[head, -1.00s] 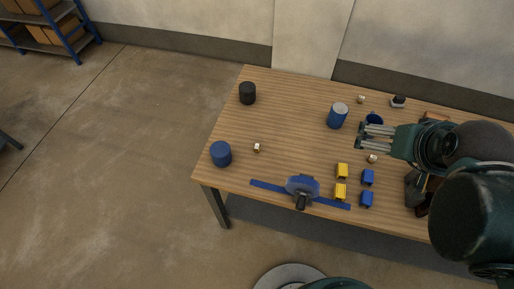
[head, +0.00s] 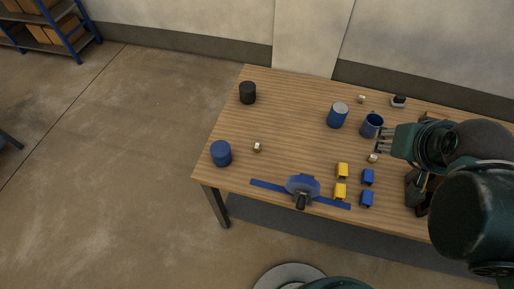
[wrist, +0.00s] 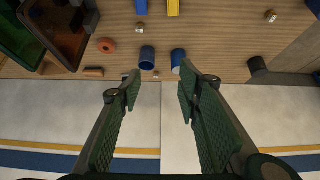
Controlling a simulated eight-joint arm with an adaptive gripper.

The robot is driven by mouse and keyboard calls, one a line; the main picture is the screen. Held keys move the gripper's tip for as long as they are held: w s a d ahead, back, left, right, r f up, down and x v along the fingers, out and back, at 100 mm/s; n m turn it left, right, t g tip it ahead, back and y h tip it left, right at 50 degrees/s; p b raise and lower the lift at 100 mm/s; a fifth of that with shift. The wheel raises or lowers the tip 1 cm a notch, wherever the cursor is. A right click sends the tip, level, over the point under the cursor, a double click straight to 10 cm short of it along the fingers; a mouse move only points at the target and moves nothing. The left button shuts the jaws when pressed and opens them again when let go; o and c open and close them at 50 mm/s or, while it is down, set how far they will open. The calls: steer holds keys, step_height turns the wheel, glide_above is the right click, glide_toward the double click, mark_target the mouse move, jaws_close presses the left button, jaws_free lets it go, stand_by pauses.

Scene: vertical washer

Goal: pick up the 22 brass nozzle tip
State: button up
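Three small pale-and-brown pieces could be brass nozzle tips; I cannot read which is 22. One (head: 373,158) is just below my gripper in the head view. Another (head: 257,147) is on the left of the table, and one (head: 361,98) is near the back edge. In the wrist view the first (wrist: 139,28) and second (wrist: 270,16) show near the top; the back one (wrist: 156,75) is small by the table edge. My gripper (wrist: 158,88) is open, with nothing between its fingers. In the head view the gripper (head: 382,141) is beside the blue mug.
The blue mug (head: 371,126) and blue can (head: 338,116) stand behind the middle. Yellow blocks (head: 341,180), blue blocks (head: 367,189) and a blue bar-shaped item (head: 270,187) lie in front. A black cylinder (head: 247,93) and blue cylinder (head: 221,153) stand left. The centre-left is clear.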

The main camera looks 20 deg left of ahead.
steer(key=w+a+f+n+g+y, duration=0.1)
steer(key=w+a+f+n+g, duration=0.15)
steer(key=w+a+n, duration=0.55)
steer(key=n+g+h, duration=0.1)
steer(key=n+g, duration=0.4)
steer(key=n, duration=0.6)
glide_above(258, 145)
steer(key=shift+t, duration=0.25)
step_height(258, 145, down, 22)
steer(key=shift+s+f+b, duration=0.1)
steer(key=shift+f+b, duration=0.1)
steer(key=shift+b, duration=0.25)
steer(key=shift+f, duration=1.3)
